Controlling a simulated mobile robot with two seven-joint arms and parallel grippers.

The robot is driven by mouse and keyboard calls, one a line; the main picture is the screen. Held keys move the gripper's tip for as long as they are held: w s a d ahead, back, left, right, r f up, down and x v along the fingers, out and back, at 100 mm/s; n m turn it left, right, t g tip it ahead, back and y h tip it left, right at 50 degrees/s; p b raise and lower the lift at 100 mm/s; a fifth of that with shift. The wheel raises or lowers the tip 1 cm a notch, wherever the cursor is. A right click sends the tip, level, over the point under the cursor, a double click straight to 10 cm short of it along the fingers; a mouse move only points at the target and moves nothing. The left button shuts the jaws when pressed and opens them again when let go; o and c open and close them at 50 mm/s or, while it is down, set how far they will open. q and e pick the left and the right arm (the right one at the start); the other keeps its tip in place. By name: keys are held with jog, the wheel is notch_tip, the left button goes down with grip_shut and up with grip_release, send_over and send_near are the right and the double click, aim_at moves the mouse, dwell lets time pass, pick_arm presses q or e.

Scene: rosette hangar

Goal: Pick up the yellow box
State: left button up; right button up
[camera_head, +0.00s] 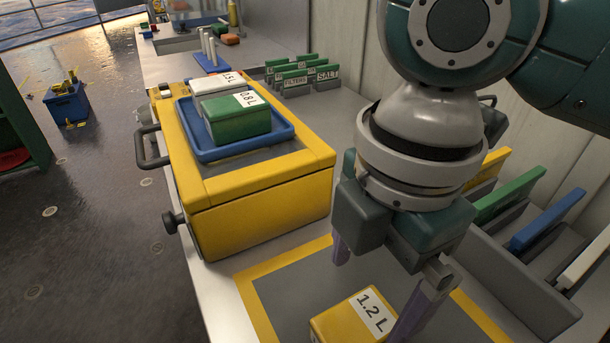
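The yellow box (336,326) has a white label reading 1.2 L. It sits on a grey mat with a yellow border (262,298) at the bottom of the head view, and its lower part is cut off by the frame edge. My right gripper (370,296) comes down from the upper right and hangs over the box area. Its two purple-grey fingers are spread apart, one beyond the box's far side and one overlapping its right edge in the picture. Nothing shows held between them. I cannot tell the exact fingertip height. My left gripper is not in view.
A large yellow case (260,205) stands left of the mat, bearing a blue tray (243,149) with a green box (236,122) and a white box (216,84). Coloured panels in a grey rack (520,285) stand at right. Labelled green dividers (296,80) stand behind.

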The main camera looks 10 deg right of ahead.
aim_at(358, 322)
jog(key=shift+w+d, duration=0.35)
notch_tip(358, 322, down, 4)
jog(key=shift+r+b, duration=0.2)
jog(key=shift+b, duration=0.1)
jog(key=shift+n, duration=0.3)
jog(key=f, duration=0.6)
jog(key=shift+s+a+b, duration=0.2)
jog(key=shift+a+b, duration=0.05)
jog(key=shift+b, duration=0.15)
jog(key=c, duration=1.4)
jog(key=shift+r, duration=0.1)
jog(key=shift+c, duration=0.2)
